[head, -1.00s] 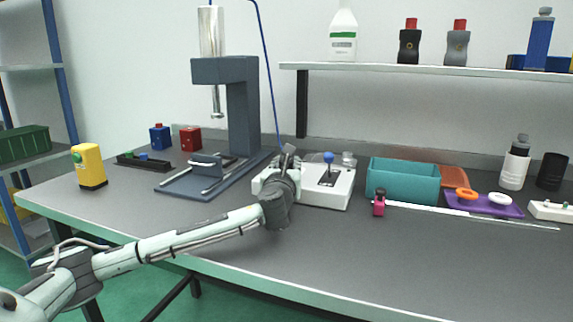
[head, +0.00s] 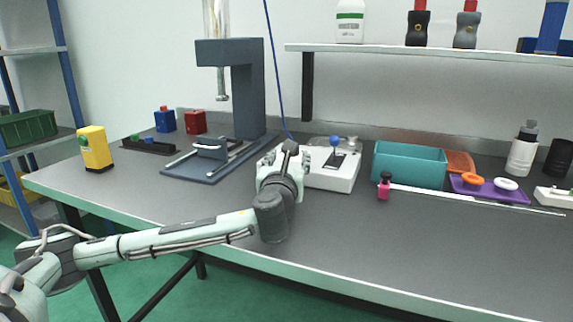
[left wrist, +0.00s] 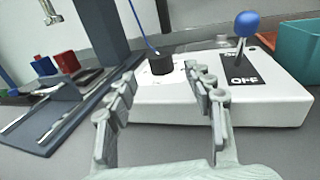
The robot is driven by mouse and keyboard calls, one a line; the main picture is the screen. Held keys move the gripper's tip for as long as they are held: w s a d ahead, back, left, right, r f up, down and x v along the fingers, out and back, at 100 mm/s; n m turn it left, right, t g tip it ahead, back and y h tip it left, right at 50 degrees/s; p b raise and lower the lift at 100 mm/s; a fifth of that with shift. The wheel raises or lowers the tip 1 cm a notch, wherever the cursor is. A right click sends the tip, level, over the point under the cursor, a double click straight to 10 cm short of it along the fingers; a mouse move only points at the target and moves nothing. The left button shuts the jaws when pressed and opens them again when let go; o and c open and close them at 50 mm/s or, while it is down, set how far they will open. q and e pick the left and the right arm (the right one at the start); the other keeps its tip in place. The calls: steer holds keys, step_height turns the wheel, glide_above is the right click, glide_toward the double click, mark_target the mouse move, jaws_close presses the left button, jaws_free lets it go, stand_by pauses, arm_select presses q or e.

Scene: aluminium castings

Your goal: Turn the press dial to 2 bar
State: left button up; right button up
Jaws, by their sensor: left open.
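The press dial (left wrist: 160,64) is a black round knob on the left part of a white control box (left wrist: 262,103). In the head view the box (head: 335,178) stands right of the grey press (head: 247,95), and my arm hides the dial. A blue-knobbed lever (left wrist: 243,27) stands on the box beside a black plate marked OFF. My left gripper (left wrist: 165,100) is open and empty. In the left wrist view the dial shows between its fingers, beyond the tips. I cannot tell that they touch it. In the head view the left gripper (head: 288,158) is at the box's left side. My right gripper is not in view.
A teal bin (head: 410,165) stands right of the box, with a pink-and-black object (head: 384,187) in front. A purple tray (head: 488,189) lies farther right. A yellow box (head: 95,148) stands at the left table end. The front of the table is clear at right.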

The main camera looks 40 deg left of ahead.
arm_select(q)
steer(key=shift+v, duration=1.9)
